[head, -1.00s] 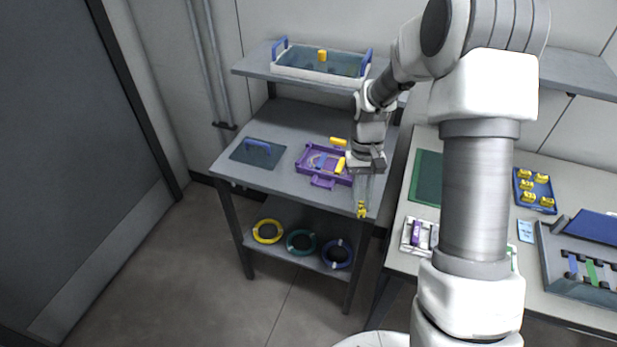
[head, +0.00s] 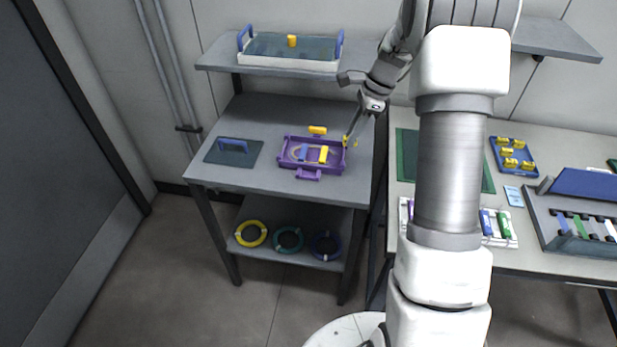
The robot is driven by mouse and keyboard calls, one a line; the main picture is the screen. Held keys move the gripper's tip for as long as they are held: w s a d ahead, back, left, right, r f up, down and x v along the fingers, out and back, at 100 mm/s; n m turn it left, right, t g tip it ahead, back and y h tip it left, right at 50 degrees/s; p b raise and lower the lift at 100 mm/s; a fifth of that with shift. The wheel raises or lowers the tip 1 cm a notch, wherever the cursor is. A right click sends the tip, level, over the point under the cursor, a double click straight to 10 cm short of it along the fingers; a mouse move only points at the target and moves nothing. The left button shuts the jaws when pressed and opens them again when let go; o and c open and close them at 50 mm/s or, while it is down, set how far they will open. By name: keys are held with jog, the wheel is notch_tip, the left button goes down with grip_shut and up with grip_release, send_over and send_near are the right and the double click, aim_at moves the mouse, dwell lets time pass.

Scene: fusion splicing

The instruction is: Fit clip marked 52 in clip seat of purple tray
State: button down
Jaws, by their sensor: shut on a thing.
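The purple tray (head: 335,170) lies on the grey table at the left. It holds a blue piece (head: 303,152) and a yellow piece (head: 323,154), with a thin loop around them. My gripper (head: 348,141) is at the tray's right edge, tilted, its fingers pointing down to the left. It is shut on a small yellow clip (head: 346,141), which is partly hidden by the fingers. The number on the clip is too small to read. I cannot tell whether the clip touches the tray. The clip seat cannot be made out.
A yellow block (head: 317,130) sits behind the tray. A dark plate with a blue handle (head: 233,146) lies to its left. A shelf above holds a white bin (head: 290,63). Coils (head: 251,233) lie below. A blue tray (head: 527,173) of yellow clips is on the right bench.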

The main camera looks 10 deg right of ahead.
jog(key=w+d+m, duration=0.1)
jog(key=m, duration=0.1)
jog(key=b, duration=0.1)
send_near(305, 174)
jog(key=shift+a+f+t, duration=0.15)
jog(key=shift+a+t, duration=0.15)
jog(key=shift+a, duration=0.4)
jog(key=shift+m, duration=0.3)
notch_tip(305, 174, down, 4)
jog(key=shift+f+b, duration=0.1)
jog(key=shift+b, duration=0.45)
